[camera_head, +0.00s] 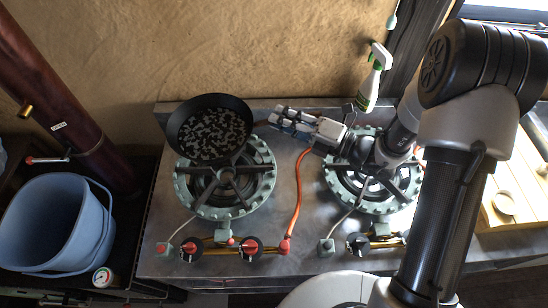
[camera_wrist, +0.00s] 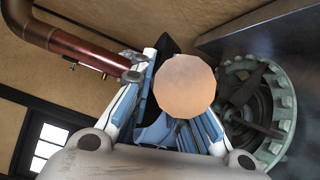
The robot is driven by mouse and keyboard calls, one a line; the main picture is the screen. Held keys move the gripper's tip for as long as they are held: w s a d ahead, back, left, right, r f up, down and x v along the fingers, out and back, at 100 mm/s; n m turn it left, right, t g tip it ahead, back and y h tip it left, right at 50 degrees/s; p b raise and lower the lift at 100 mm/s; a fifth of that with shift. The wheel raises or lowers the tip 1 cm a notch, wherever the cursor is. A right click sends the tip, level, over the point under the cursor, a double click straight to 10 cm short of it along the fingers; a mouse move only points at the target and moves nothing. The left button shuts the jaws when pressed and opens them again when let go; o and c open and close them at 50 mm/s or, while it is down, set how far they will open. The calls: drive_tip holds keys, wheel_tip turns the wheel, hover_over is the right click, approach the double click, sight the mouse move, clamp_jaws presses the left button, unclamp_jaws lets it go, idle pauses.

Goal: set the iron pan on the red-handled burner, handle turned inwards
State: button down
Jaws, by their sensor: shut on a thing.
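The black iron pan (camera_head: 208,132) is over the back left part of the left burner (camera_head: 251,191), off its centre. I cannot tell whether it touches the burner. Its inside looks speckled black and grey. Its handle points right, towards my gripper (camera_head: 277,121), which is shut on it. In the wrist view, the round pale-brown handle end (camera_wrist: 185,86) sits between the blue-and-white fingers (camera_wrist: 172,125) and hides much of the pan. The left burner has red-handled valves (camera_head: 188,249) at its front; the right burner (camera_head: 345,181) has a dark valve handle (camera_head: 358,244).
An orange hose (camera_head: 298,200) runs between the burners. A spray bottle (camera_head: 373,78) stands behind the right burner. A blue bucket (camera_head: 52,225) is at the left, below a dark red pipe (camera_head: 60,100). The clay wall (camera_head: 250,45) is close behind the pan.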

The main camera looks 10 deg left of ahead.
wheel_tip(320, 180, down, 16)
drive_tip(key=b, duration=0.5)
drive_tip(key=shift+f+b, duration=0.2)
drive_tip(key=shift+b, duration=0.1)
drive_tip(key=c, duration=2)
unclamp_jaws()
drive_tip(key=shift+f, duration=0.2)
drive_tip(key=o, duration=0.5)
drive_tip(key=shift+c, duration=0.2)
